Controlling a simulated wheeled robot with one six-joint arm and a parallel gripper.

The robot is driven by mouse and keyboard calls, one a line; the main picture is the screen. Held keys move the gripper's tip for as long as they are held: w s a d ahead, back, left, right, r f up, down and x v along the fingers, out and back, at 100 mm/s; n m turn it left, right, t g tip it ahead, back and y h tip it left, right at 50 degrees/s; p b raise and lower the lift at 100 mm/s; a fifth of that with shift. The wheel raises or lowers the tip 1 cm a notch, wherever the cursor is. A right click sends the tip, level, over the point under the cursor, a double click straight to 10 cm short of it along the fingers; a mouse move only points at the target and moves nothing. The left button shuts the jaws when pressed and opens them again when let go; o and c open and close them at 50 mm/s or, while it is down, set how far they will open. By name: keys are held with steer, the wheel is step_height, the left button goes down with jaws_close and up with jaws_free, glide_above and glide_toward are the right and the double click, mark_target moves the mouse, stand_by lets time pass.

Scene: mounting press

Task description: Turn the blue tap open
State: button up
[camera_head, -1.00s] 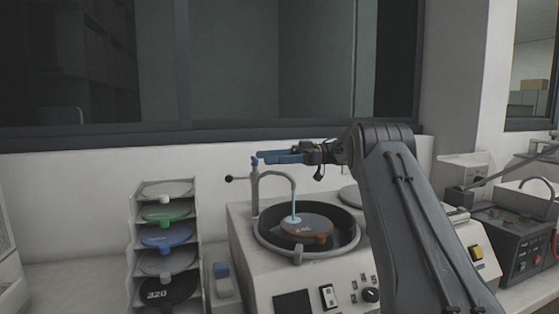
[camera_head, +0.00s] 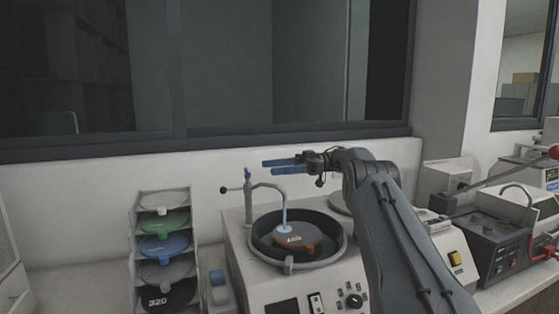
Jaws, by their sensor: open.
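The blue tap (camera_head: 247,174) is a small blue piece standing on top of the grey faucet post at the back left of the grinding machine. The curved spout (camera_head: 270,186) arches over the round bowl (camera_head: 259,249), and a pale blue stream falls from it onto the brown disc (camera_head: 297,238). My gripper (camera_head: 275,167) points left with its two blue fingers apart and empty. In the picture, its fingertips are a short way right of the tap and slightly above it, with a visible gap.
A rack (camera_head: 140,245) of coloured discs stands left of the machine, with a small blue-topped bottle (camera_head: 218,286) between them. A dark control box (camera_head: 488,240) stands to the right. The wall and window frame lie behind my gripper.

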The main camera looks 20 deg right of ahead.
steer(key=p, duration=0.3)
steer(key=shift+s+d+r, duration=0.1)
steer(key=shift+s+d, duration=0.1)
steer(key=shift+d, duration=0.05)
steer(key=shift+d+f+p, duration=0.1)
steer(key=shift+f+p, duration=0.1)
steer(key=shift+p, duration=0.5)
steer(key=shift+s, duration=0.1)
